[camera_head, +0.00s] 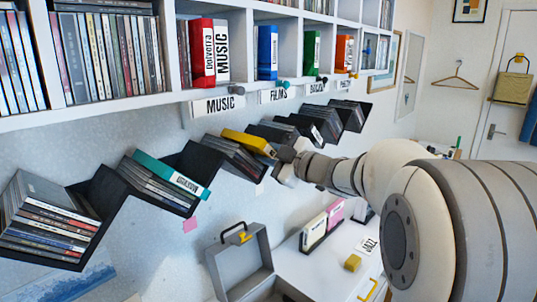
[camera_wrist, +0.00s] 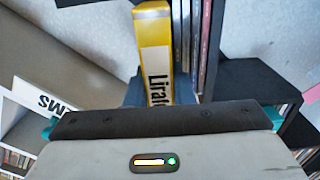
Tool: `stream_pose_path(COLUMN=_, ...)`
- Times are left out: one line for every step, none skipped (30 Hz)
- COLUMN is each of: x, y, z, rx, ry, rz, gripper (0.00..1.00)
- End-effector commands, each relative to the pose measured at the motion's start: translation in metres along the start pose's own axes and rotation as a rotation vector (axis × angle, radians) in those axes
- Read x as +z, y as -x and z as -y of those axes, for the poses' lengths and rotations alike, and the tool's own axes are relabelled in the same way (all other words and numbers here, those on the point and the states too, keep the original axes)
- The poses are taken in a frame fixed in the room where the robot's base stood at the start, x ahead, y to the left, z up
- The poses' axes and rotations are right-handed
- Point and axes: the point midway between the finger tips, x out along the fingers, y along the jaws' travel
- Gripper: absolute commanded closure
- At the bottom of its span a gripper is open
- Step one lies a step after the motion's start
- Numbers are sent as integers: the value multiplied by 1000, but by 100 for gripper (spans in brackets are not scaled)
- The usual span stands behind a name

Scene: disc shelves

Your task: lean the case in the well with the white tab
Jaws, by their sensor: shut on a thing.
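The yellow case (camera_head: 248,141) lies tilted over the third well from the left of the black zigzag rack (camera_head: 183,160). It also shows in the wrist view, with its white label and black letters (camera_wrist: 154,55), beside several thin cases. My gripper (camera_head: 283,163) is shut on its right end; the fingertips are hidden. That well holds several dark cases (camera_head: 228,158). A small pale tab (camera_head: 261,188) shows on the wall below this well. I cannot tell whether the yellow case touches the cases under it.
A teal case (camera_head: 172,175) leans in the well to the left, above a pink tab (camera_head: 190,225). White shelves (camera_head: 120,103) with hanging signs (camera_head: 218,105) run above the rack. An open grey box (camera_head: 240,262) stands below.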

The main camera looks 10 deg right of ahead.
Motion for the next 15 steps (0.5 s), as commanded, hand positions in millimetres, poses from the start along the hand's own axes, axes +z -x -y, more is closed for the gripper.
stream_pose_path(x=0, y=0, z=0, rx=0, ry=0, rz=-1, gripper=77)
stream_pose_path(x=0, y=0, z=0, rx=0, ry=0, rz=-1, gripper=74)
stream_pose_path(x=0, y=0, z=0, rx=0, ry=0, rz=-1, gripper=71)
stream_pose_path(x=0, y=0, z=0, rx=0, ry=0, rz=-1, gripper=69)
stream_pose_path(x=0, y=0, z=0, rx=0, ry=0, rz=-1, gripper=66)
stream_pose_path(x=0, y=0, z=0, rx=0, ry=0, rz=-1, gripper=63)
stream_pose_path(x=0, y=0, z=0, rx=0, ry=0, rz=-1, gripper=60)
stream_pose_path(x=0, y=0, z=0, rx=0, ry=0, rz=-1, gripper=58)
stream_pose_path(x=0, y=0, z=0, rx=0, ry=0, rz=-1, gripper=55)
stream_pose_path(x=-1, y=0, z=0, rx=-1, ry=0, rz=-1, gripper=53)
stream_pose_path(x=-1, y=0, z=0, rx=-1, ry=0, rz=-1, gripper=53)
stream_pose_path(x=-1, y=0, z=0, rx=-1, ry=0, rz=-1, gripper=53)
stream_pose_path(x=-1, y=0, z=0, rx=-1, ry=0, rz=-1, gripper=53)
stream_pose_path(x=-1, y=0, z=0, rx=-1, ry=0, rz=-1, gripper=53)
stream_pose_path(x=0, y=0, z=1, rx=-2, ry=0, rz=-1, gripper=53)
